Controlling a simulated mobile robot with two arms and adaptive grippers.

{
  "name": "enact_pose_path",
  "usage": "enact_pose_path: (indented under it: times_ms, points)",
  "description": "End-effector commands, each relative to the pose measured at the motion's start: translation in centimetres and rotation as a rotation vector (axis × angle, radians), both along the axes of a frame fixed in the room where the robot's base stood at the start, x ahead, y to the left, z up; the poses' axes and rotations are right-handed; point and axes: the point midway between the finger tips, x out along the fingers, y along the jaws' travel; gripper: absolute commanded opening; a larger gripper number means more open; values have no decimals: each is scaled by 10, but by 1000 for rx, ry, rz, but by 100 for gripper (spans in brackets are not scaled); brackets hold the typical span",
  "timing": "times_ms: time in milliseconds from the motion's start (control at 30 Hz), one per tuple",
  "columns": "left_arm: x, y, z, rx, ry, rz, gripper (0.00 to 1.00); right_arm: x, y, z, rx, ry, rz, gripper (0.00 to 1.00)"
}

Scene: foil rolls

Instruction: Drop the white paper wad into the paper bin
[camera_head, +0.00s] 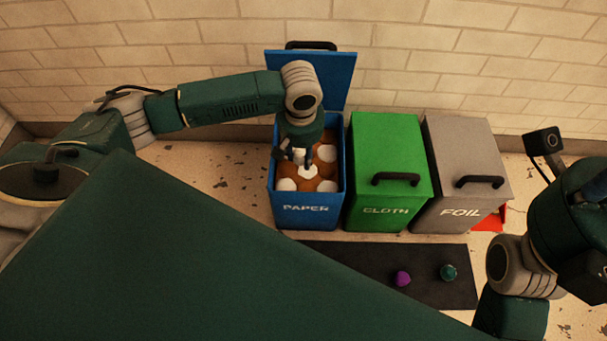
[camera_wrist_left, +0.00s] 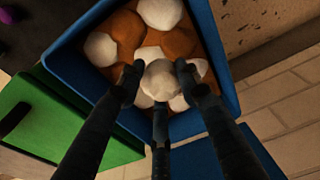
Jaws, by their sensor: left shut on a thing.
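The blue paper bin (camera_head: 306,217) stands by the wall with its lid up, marked PAPER. Several white and brown wads lie in it. My left gripper (camera_head: 304,162) points down into the bin's opening. In the left wrist view its fingers (camera_wrist_left: 160,82) are shut on a white paper wad (camera_wrist_left: 160,80), which is over the wads in the bin. I cannot tell whether the held wad touches those below. In the head view the held wad (camera_head: 308,172) is hard to tell from the others. My right arm shows at the right, but its fingertips are out of view.
A green cloth bin (camera_head: 385,140) and a grey foil bin (camera_head: 465,145) stand to the right, both with lids down. A dark mat (camera_head: 350,262) in front bears a purple wad (camera_head: 402,279) and a teal wad (camera_head: 448,272). The blue lid (camera_head: 335,75) stands up behind the paper bin.

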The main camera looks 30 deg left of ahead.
Motion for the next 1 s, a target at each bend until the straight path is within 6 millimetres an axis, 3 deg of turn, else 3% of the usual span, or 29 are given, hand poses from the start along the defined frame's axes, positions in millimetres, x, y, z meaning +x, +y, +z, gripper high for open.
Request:
enact_pose_path:
  times_ms: [200, 233, 300, 333, 733, 1000]
  points:
    - [0, 0, 0, 0, 0, 0, 20, 0, 0, 1, 0, 0, 0, 30]
    - [0, 0, 0, 0, 0, 0, 40, 0, 0, 1, 0, 0, 0, 30]
    - [0, 0, 0, 0, 0, 0, 54, 0, 0, 0, 0, 0, 0, 30]
    - [0, 0, 0, 0, 0, 0, 56, 0, 0, 0, 0, 0, 0, 30]
    - [-2, -1, 9, 0, -1, 0, 56, 0, 0, 1, 0, 0, 0, 30]
    - [-15, -7, 61, -1, -4, 0, 56, 0, 0, 0, 0, 0, 0, 30]
